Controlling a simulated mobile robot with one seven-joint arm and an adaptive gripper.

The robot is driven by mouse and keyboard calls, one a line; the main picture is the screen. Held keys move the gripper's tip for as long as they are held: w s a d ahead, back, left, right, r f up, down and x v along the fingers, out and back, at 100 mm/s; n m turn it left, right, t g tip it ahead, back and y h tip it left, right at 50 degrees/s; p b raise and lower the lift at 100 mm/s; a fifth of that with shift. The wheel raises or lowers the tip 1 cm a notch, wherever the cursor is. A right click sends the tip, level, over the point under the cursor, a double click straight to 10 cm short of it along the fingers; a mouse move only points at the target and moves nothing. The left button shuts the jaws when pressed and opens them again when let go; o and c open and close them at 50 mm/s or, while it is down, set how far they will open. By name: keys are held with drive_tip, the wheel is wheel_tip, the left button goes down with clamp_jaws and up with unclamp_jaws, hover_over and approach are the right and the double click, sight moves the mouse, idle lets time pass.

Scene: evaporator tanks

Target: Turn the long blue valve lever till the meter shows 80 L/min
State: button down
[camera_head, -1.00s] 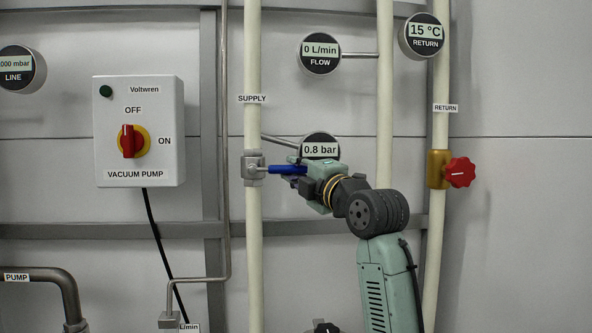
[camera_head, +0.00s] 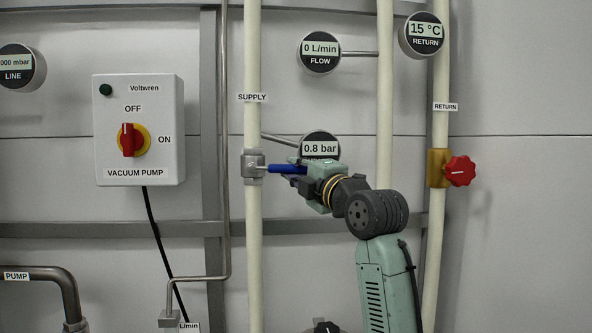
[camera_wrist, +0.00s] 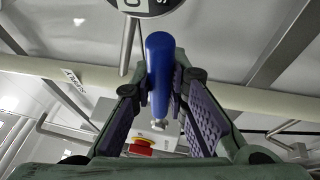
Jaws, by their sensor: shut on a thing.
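The long blue valve lever (camera_head: 281,168) sticks out to the right from a grey valve (camera_head: 252,167) on the pipe labelled SUPPLY. It lies about level, across the pipe. My gripper (camera_head: 296,172) is at the lever's right part, shut on it. In the wrist view the blue lever (camera_wrist: 160,72) stands between the two purple-padded fingers of my gripper (camera_wrist: 162,95). The flow meter (camera_head: 319,52) reads 0 L/min. Part of the lever's outer end is hidden by my gripper in the head view.
A pressure meter (camera_head: 320,147) showing 0.8 bar sits just above my gripper. The red return knob (camera_head: 459,171) is on the right pipe. The vacuum pump box (camera_head: 139,130) with its red switch is at the left.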

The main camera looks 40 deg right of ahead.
drive_tip(key=shift+w+a+f+m+t+h+b, duration=0.15)
drive_tip(key=shift+a+f+m+h+b, duration=0.15)
drive_tip(key=shift+f+m+h+b, duration=1)
drive_tip(key=shift+w+a+f+m+t+h+b, duration=0.2)
drive_tip(key=shift+f+m+b, duration=0.55)
drive_tip(key=shift+m, duration=1.2)
drive_tip(key=shift+w+a+f+m+t+h+b, duration=0.15)
drive_tip(key=shift+a+f+m+h+b, duration=0.2)
drive_tip(key=shift+f+m+h+b, duration=0.8)
drive_tip(key=shift+r+m+y, duration=0.4)
drive_tip(key=shift+m+y, duration=0.05)
drive_tip(key=shift+m, duration=0.15)
drive_tip(key=c, duration=1.6)
unclamp_jaws()
drive_tip(key=shift+o, duration=0.2)
drive_tip(key=v, duration=1.2)
